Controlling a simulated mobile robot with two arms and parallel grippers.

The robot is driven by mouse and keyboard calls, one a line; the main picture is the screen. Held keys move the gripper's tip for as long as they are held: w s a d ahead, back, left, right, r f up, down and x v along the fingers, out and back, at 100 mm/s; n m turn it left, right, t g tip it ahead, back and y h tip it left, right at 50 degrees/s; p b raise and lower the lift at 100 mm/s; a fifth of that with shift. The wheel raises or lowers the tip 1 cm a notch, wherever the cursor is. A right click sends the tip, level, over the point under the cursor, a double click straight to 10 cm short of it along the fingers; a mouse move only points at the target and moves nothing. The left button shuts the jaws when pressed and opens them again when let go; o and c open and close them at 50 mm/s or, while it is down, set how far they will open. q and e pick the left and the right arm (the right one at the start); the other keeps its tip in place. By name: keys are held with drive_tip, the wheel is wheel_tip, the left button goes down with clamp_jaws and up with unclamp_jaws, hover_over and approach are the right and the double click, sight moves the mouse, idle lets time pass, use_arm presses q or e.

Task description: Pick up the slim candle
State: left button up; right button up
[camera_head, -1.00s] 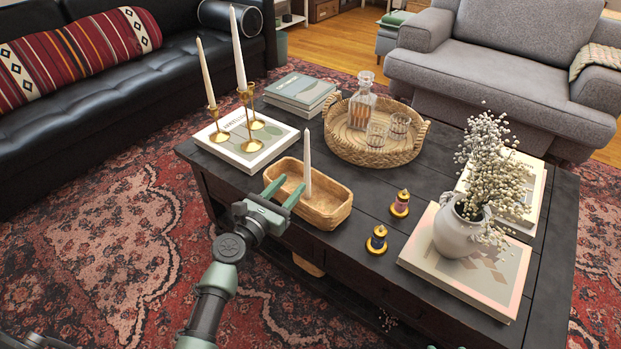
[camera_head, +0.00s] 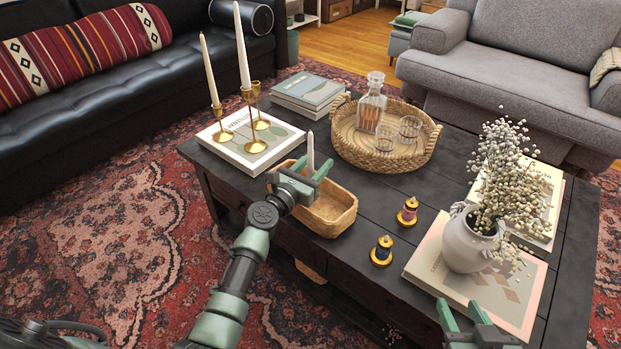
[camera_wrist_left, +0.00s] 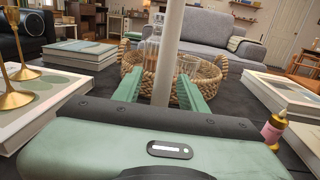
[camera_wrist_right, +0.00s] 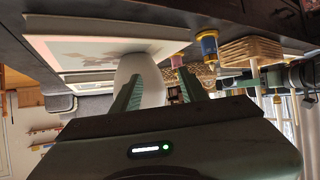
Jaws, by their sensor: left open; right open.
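A slim white candle (camera_head: 310,152) stands upright in the carved wooden bowl (camera_head: 335,220) at the table's near edge. My left gripper (camera_head: 312,168) is open, with its green fingers on either side of the candle. In the left wrist view the candle (camera_wrist_left: 170,45) rises between the open fingers (camera_wrist_left: 158,88); contact cannot be told. Its lower part is hidden by my gripper. My right gripper (camera_head: 460,313) is open and empty at the table's near right. In the right wrist view its fingers (camera_wrist_right: 158,92) frame the white vase beyond them.
Two taller candles (camera_head: 241,45) in brass holders (camera_head: 258,122) stand on a book left of the bowl. A wicker tray (camera_head: 430,150) with a decanter (camera_head: 371,103) and glasses lies behind. Thread spools (camera_head: 381,250) and a flower vase (camera_head: 468,243) on a book are to the right.

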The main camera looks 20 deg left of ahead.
use_arm(q)
clamp_jaws()
idle(0.3)
